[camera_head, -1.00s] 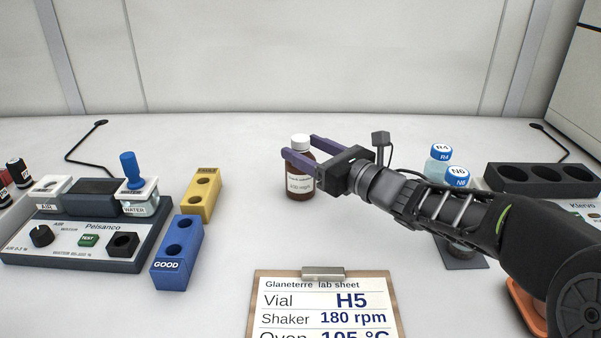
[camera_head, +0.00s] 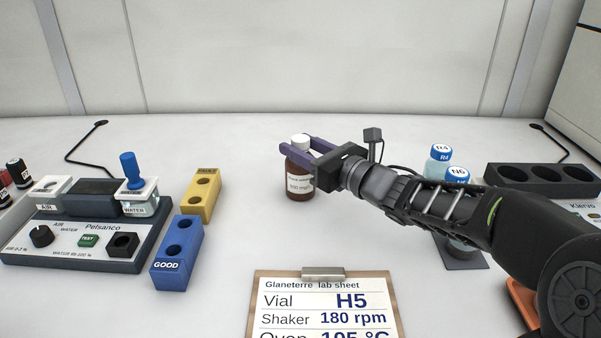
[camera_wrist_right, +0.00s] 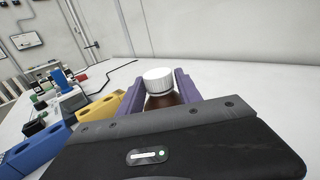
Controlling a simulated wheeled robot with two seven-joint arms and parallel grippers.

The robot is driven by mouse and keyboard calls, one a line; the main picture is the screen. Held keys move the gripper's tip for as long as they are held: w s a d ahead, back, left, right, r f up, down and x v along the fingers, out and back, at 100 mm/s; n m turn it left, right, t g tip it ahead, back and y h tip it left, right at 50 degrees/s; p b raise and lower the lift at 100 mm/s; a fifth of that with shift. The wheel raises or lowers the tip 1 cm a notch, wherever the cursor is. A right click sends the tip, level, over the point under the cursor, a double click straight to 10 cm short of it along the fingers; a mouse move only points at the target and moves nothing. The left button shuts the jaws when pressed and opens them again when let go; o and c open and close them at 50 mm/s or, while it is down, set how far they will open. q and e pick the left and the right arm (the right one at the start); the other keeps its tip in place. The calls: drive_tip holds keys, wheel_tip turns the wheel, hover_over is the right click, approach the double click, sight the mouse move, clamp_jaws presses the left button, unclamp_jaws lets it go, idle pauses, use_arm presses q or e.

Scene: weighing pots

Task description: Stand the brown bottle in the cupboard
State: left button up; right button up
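The brown bottle (camera_head: 299,187) with a white ribbed cap and a white label stands upright on the bench, in the middle of the head view. My right gripper (camera_head: 302,154) reaches it from the right. Its purple fingers lie on either side of the bottle just below the cap and appear closed on it. The right wrist view shows the brown bottle (camera_wrist_right: 162,100) between the two fingers, with little or no gap. My left gripper is not in view. I cannot make out a cupboard for certain in these views.
A yellow block (camera_head: 201,194) and a blue GOOD block (camera_head: 177,252) stand left of the bottle, beside a grey Pelsanco device (camera_head: 85,240). A clipboard (camera_head: 324,274) lies in front. Blue-capped vials (camera_head: 440,152) and a black rack (camera_head: 541,178) are at right. The bench behind the bottle is clear.

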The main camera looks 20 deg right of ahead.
clamp_jaws()
idle(1.0)
